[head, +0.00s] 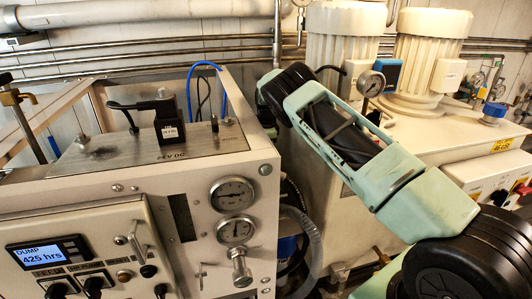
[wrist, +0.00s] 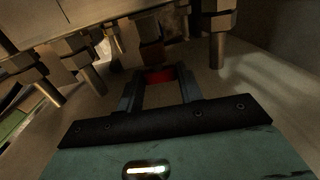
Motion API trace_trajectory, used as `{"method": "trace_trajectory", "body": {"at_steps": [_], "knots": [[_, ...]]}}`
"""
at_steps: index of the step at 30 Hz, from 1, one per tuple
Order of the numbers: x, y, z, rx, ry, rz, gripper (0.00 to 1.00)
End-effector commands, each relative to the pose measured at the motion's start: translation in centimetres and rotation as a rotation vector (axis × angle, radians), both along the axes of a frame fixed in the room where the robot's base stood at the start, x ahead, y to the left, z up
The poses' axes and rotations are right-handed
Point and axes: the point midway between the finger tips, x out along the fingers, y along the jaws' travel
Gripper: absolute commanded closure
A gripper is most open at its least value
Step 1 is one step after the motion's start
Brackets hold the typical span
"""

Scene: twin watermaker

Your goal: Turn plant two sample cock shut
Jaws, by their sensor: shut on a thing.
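In the wrist view my gripper (wrist: 158,82) reaches forward with its two dark fingers on either side of a small red piece. This red piece (wrist: 158,75) looks like the handle of a sample cock; it sits at the fingertips below a dark fitting, and the jaws are shut on it. No label shows which plant it belongs to, and the picture is too dark to tell how the handle is turned. In the head view my arm passes behind the white cabinet, and my gripper and the cock are hidden.
Metal pipe stubs (wrist: 218,45) hang close to the right and left of the fingers. In the head view the white cabinet (head: 130,200) has gauges (head: 232,192) and a display (head: 40,254) reading DUMP 425 hrs. Two cream motors (head: 425,55) stand behind my arm.

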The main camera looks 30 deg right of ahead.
Motion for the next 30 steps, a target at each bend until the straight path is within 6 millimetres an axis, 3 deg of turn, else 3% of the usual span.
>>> {"method": "trace_trajectory", "body": {"at_steps": [26, 27, 28, 30], "knots": [[0.15, 0.03, -0.07, 0.027, 0.084, 0.0, 0.86], [0.14, 0.03, -0.08, 0.027, 0.084, 0.0, 0.53], [0.14, 0.03, -0.08, 0.027, 0.084, 0.0, 0.44], [0.14, 0.03, -0.08, 0.026, 0.084, 0.0, 0.42]]}}
